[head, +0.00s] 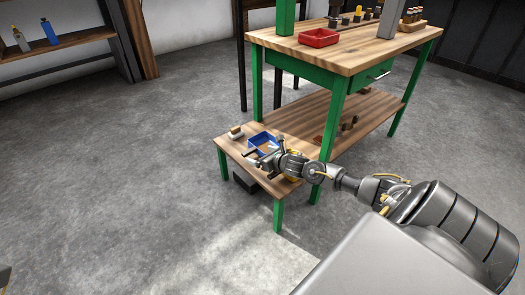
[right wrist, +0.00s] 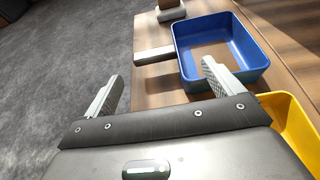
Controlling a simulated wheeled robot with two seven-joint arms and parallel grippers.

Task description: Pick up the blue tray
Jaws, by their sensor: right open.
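The blue tray (head: 264,137) sits on the low wooden side table, beside the big workbench. In the right wrist view the blue tray (right wrist: 228,80) is upright, with a brownish patch on its floor that I cannot make out. My right gripper (head: 266,156) is over the table at the tray's near side. In the right wrist view its jaws (right wrist: 160,82) are open and empty. One finger is close to the tray's near wall in the picture; I cannot tell whether it touches. My left gripper is not clearly seen.
A yellow tray (right wrist: 302,128) is beside the blue one. A grey bar (right wrist: 153,56) and a block on a pale base (right wrist: 171,13) lie left of it. The low table (head: 262,183) has green legs. A red tray (head: 318,38) is on the workbench. Floor to the left is clear.

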